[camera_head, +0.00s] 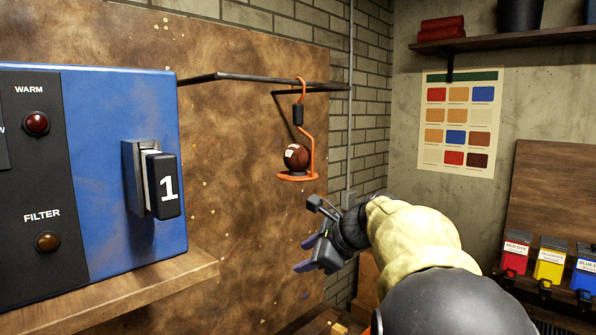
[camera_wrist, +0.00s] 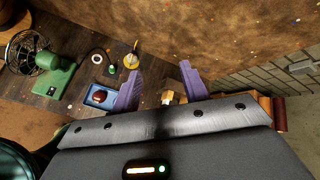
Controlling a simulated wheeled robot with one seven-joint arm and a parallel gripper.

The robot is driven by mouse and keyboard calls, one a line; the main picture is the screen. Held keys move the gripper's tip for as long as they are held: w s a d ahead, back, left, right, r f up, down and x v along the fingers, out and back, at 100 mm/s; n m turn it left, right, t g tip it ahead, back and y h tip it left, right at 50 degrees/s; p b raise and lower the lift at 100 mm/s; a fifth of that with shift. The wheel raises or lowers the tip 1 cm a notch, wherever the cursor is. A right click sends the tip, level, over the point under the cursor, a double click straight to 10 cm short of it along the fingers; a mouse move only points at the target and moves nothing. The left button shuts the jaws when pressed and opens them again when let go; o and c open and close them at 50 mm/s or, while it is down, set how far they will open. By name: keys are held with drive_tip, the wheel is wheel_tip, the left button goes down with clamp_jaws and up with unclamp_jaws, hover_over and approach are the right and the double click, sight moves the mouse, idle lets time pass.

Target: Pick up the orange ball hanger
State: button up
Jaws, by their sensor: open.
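The orange ball hanger (camera_head: 312,152) hangs by its hook from a black rail (camera_head: 240,80) in the head view. It has a black grip (camera_head: 298,114) and a flat orange ring at the bottom. A dark red-brown ball (camera_head: 297,157) with a pale mark rests on that ring. My gripper (camera_head: 307,254) is open, below and slightly right of the hanger in the picture, apart from it. In the wrist view its two purple fingers (camera_wrist: 160,84) stand apart with nothing held between them. I cannot make out the orange hanger in the wrist view.
A blue machine (camera_head: 110,160) with a lever marked 1 stands on a wooden shelf at the left. The wrist view shows a green fan (camera_wrist: 58,78), a blue tray (camera_wrist: 88,92) with a dark red ball, and a yellow hanger-like item (camera_wrist: 131,60) below.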

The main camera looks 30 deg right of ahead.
drive_tip(key=s+d+r+m+t+y, duration=0.1)
drive_tip(key=s+d+r+m+t, duration=0.1)
drive_tip(key=r, duration=0.7)
drive_tip(key=s+d+r+m+t, duration=0.2)
drive_tip(key=s+d+r+m, duration=0.1)
drive_tip(key=r, duration=0.6)
drive_tip(key=s+d+r+m+t+y, duration=0.1)
drive_tip(key=s+d+r+m+t, duration=0.1)
drive_tip(key=r, duration=0.8)
drive_tip(key=shift+s+d+m+t+y, duration=0.25)
drive_tip(key=shift+d+m+t+y, duration=0.05)
drive_tip(key=shift+d+t, duration=0.3)
drive_tip(key=shift+r, duration=0.1)
drive_tip(key=p, duration=0.5)
approach(302, 117)
drive_tip(key=x, duration=0.5)
drive_tip(key=shift+w+r, duration=0.1)
drive_tip(key=shift+w+a, duration=0.1)
drive_tip(key=shift+w, duration=0.3)
